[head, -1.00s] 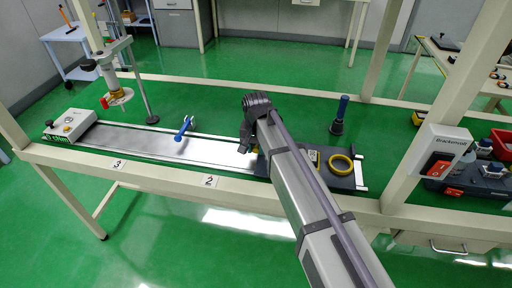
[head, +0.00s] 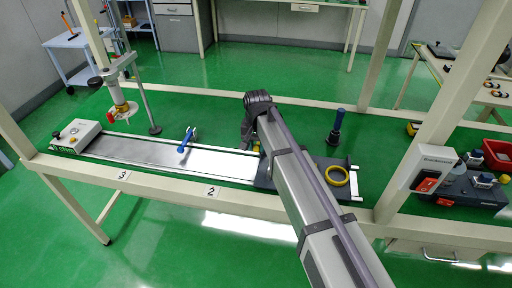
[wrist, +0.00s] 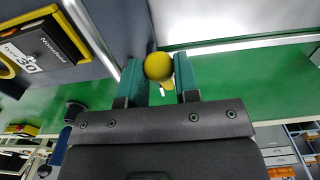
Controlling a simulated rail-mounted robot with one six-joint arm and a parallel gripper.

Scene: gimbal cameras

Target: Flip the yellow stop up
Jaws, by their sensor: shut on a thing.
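The yellow stop shows as a round yellow knob (wrist: 158,67) between my fingertips in the wrist view. My gripper (wrist: 160,80) is shut on this knob, with one teal finger on each side. In the head view a small patch of yellow (head: 256,148) shows beside my gripper (head: 246,146), at the right part of the long metal track (head: 215,160). My arm hides most of the stop there, and I cannot tell its tilt.
A blue-handled piece (head: 186,141) stands across the track. A yellow ring (head: 336,176) lies on the dark plate at the track's right end. A black box marked 30 (wrist: 45,50) is close by in the wrist view. A blue-topped post (head: 337,125) stands behind.

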